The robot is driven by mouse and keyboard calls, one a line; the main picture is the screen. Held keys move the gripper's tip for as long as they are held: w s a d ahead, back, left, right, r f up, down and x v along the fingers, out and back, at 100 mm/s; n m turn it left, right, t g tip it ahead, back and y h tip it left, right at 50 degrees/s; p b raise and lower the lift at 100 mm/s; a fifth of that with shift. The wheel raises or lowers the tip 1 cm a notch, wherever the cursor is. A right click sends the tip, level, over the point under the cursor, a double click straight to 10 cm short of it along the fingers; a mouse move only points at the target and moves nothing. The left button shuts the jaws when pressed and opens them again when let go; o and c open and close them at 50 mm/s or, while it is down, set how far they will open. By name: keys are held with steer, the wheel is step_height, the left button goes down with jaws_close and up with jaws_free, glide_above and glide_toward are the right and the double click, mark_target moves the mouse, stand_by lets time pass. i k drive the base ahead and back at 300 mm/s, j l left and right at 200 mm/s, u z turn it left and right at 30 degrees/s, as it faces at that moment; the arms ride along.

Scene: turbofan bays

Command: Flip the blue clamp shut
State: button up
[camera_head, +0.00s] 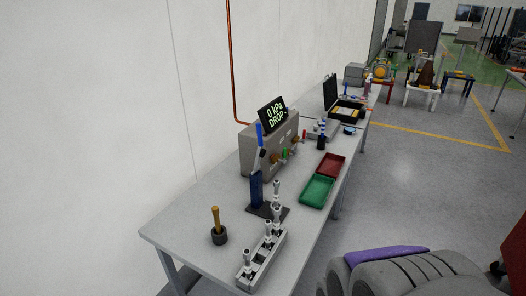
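The blue clamp (257,189) stands on a dark flat base near the middle of the grey workbench. It has a dark blue upright body. A pale grey arm rises above the body and a brighter blue handle (259,134) points up at the top, in front of the grey box behind. The arm and handle stand near upright, not folded down. A small dark tip shows beside the arm. Fine details of its hinge are too small to tell. My gripper is not in view.
The workbench (176,233) runs along a white wall. A grey rack (262,262) with metal fittings stands in front of the clamp. A yellow-handled tool in a dark cup (219,236) is at left. Green (317,190) and red (331,164) trays lie right. A grey display box (257,155) stands behind.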

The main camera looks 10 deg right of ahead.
mark_target(261, 152)
steer(key=i+j+z, duration=0.15)
steer(key=j+z, duration=0.3)
steer(key=j, duration=0.5)
steer(key=j+z, duration=0.45)
steer(key=j, duration=0.5)
steer(key=i+j+z, duration=0.15)
steer(key=i+j, duration=0.15)
steer(key=i+j+z, duration=0.1)
steer(key=i+j, duration=0.15)
steer(key=j, duration=0.25)
